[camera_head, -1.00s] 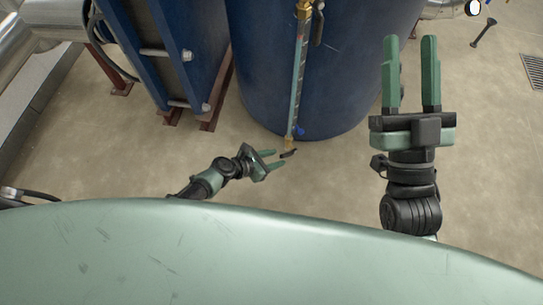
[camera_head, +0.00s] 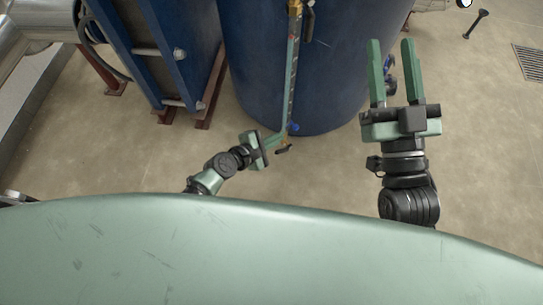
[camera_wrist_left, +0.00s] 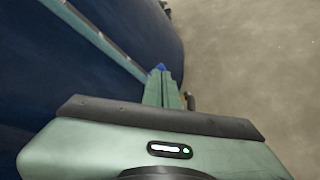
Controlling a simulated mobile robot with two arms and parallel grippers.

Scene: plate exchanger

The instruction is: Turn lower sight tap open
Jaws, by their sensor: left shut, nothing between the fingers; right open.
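The lower sight tap (camera_head: 283,148) is at the bottom of the sight glass (camera_head: 291,75), in front of the blue tank. Its small dark handle shows just below my left gripper's fingertips, with a blue part beside it. My left gripper (camera_head: 280,137) is shut with nothing between its fingers, and its tips are close to the tap; I cannot tell if they touch it. In the left wrist view the shut fingers (camera_wrist_left: 163,88) point at the blue part, and the dark handle (camera_wrist_left: 190,101) is just right of them. My right gripper (camera_head: 391,70) is open and empty.
The blue tank (camera_head: 335,80) stands behind the tap. A blue plate frame (camera_head: 165,60) on reddish feet stands at the left. A dark tool-like object (camera_head: 476,24) and a floor grate (camera_head: 530,60) are at the far right. The floor around is mostly clear.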

